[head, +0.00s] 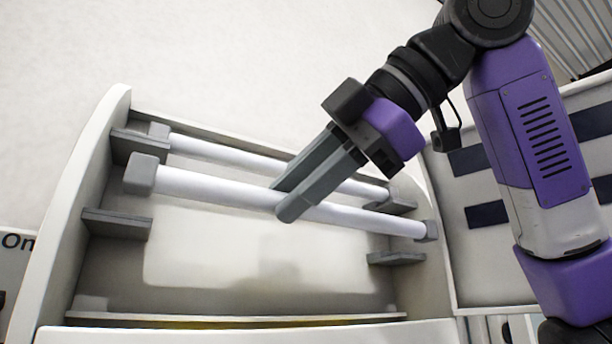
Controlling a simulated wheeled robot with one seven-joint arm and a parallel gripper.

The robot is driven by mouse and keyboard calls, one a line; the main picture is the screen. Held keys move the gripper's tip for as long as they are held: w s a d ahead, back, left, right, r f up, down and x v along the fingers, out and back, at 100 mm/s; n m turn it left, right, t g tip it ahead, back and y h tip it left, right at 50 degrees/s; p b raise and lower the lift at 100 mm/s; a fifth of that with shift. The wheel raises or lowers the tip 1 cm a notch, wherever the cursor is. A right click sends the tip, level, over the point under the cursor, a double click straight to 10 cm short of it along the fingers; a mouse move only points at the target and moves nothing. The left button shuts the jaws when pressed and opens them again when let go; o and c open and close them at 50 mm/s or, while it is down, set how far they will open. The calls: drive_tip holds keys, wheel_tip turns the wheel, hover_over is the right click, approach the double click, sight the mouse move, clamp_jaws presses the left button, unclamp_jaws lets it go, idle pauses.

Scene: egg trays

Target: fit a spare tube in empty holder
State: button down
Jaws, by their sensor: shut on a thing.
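A white tube (215,189) with grey end caps is held by my gripper (282,201), whose fingers are shut on it near its middle. The tube lies across the white fixture (105,140), appearing above its recess, with its left end higher in the picture than its right. An empty pair of grey holder brackets, left (116,224) and right (396,258), shows just below the held tube in the picture. Another white tube (225,152) lies behind it at the back brackets, partly hidden by my fingers.
The fixture's curved side walls rise close to both ends of the held tube. A front ledge (240,320) with a yellow strip crosses the bottom. A panel with dark blue rectangles (487,214) stands at the right, partly behind my arm.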

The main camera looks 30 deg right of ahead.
drive_tip(key=w+p, duration=0.1)
drive_tip(key=w, duration=0.5)
drive_tip(key=shift+w+p, duration=0.35)
drive_tip(key=shift+w, duration=0.05)
drive_tip(key=shift+s+d+r, duration=0.1)
drive_tip(key=shift+s, duration=0.05)
idle(0.8)
drive_tip(key=shift+f, duration=0.7)
idle(0.4)
drive_tip(key=c, duration=1.1)
unclamp_jaws()
drive_tip(key=shift+b+v, duration=0.85)
drive_tip(key=shift+v, duration=3.05)
